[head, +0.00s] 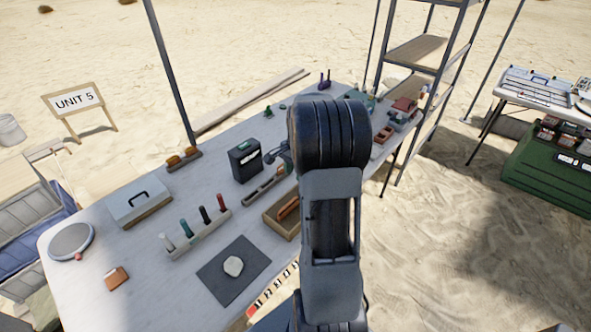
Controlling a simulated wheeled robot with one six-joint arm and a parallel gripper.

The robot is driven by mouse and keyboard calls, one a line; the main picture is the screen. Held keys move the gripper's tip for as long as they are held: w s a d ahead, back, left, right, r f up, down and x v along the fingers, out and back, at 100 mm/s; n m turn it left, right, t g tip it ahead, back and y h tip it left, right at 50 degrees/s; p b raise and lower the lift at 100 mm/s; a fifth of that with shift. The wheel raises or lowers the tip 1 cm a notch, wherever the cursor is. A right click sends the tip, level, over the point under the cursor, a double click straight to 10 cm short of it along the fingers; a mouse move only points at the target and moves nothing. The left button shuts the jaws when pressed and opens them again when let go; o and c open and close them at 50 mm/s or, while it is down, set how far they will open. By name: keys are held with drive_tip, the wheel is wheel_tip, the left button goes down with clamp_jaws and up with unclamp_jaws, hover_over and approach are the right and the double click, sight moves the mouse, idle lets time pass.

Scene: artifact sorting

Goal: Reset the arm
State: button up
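My own arm rises through the middle of the head view, folded upright with its dark rounded joint at the top. It covers part of the table (110,255) behind it. A small dark grey part (281,154) sticks out to the left of the arm above the table. It may be part of my gripper, but its fingers cannot be made out. I cannot see anything held.
On the table are a pale stone (233,266) on a dark mat (211,277), a rack of coloured-handled tools (199,236), a black box (245,160), a wooden tray (274,226) and a round scale (71,241). A metal shelf (417,50) stands behind at right.

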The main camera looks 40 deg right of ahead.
drive_tip(key=shift+r, duration=0.35)
idle(0.4)
drive_tip(key=s+a+r+n+t, duration=0.1)
drive_tip(key=s+a+r+n, duration=0.1)
drive_tip(key=s+a+n, duration=0.2)
drive_tip(key=s+a+r+n+t+h, duration=0.1)
drive_tip(key=s+a+r+n, duration=0.2)
drive_tip(key=a+n, duration=0.3)
drive_tip(key=s+a+r+n+t, duration=0.2)
drive_tip(key=s+a+n, duration=0.3)
drive_tip(key=a, duration=0.7)
drive_tip(key=shift+s+a+r+n, duration=0.25)
drive_tip(key=shift+r+n, duration=0.35)
drive_tip(key=shift+r, duration=0.05)
drive_tip(key=shift+d, duration=0.1)
